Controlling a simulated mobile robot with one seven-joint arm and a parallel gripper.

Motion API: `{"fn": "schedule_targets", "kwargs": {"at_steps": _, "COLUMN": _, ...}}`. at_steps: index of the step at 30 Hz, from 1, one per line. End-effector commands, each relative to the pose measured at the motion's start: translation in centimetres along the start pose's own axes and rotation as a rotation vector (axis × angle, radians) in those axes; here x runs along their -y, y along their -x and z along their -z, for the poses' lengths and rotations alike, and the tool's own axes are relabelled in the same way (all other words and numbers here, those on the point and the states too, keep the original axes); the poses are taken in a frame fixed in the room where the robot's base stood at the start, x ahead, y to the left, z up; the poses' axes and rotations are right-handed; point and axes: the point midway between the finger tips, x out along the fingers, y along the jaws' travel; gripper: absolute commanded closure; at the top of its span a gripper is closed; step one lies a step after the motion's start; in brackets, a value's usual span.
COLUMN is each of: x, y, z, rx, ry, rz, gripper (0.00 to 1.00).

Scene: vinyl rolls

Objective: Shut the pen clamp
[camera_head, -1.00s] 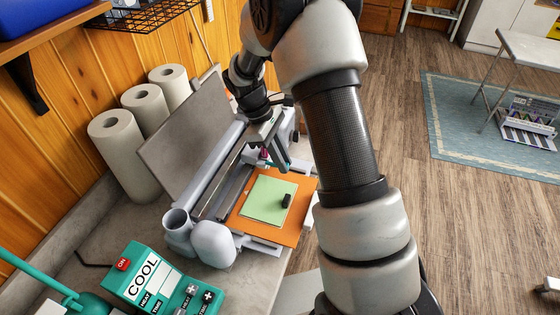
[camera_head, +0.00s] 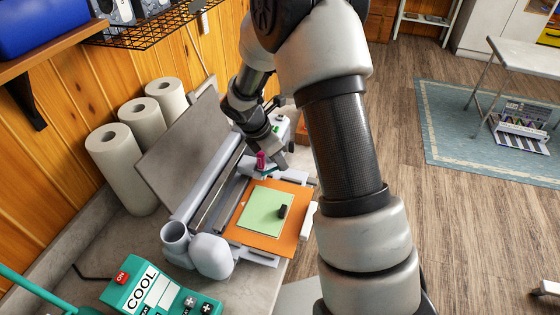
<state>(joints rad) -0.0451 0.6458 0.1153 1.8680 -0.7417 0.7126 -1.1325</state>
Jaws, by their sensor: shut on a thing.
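The grey cutting machine (camera_head: 212,255) stands on the bench with its lid raised. A magenta pen (camera_head: 261,161) stands upright at its carriage, with a small teal part by its foot. The pen clamp is at this spot, small and mostly hidden by my gripper, so I cannot tell how far it is shut. My gripper (camera_head: 277,160) reaches down over the carriage, right beside the pen. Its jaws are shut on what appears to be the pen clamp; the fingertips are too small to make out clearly.
An orange mat (camera_head: 246,238) with a green sheet (camera_head: 258,222) and a small black block (camera_head: 282,211) lies in front of the carriage. Paper rolls (camera_head: 120,165) stand behind the raised lid. A teal heat press (camera_head: 160,290) is at the front left. A wire shelf (camera_head: 150,28) hangs above.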

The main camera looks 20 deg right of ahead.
Motion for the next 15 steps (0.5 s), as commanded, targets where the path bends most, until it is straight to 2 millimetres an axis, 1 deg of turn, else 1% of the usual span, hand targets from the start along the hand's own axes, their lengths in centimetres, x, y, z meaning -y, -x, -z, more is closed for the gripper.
{"fn": "schedule_targets", "kwargs": {"at_steps": 6, "x": -0.62, "y": 0.15, "z": -0.06, "rx": 0.0, "ry": 0.098, "rz": -0.044, "gripper": 1.0}}
{"fn": "schedule_targets", "kwargs": {"at_steps": 15, "x": -0.94, "y": 0.1, "z": -0.06, "rx": 0.0, "ry": 0.154, "rz": -0.067, "gripper": 1.0}}
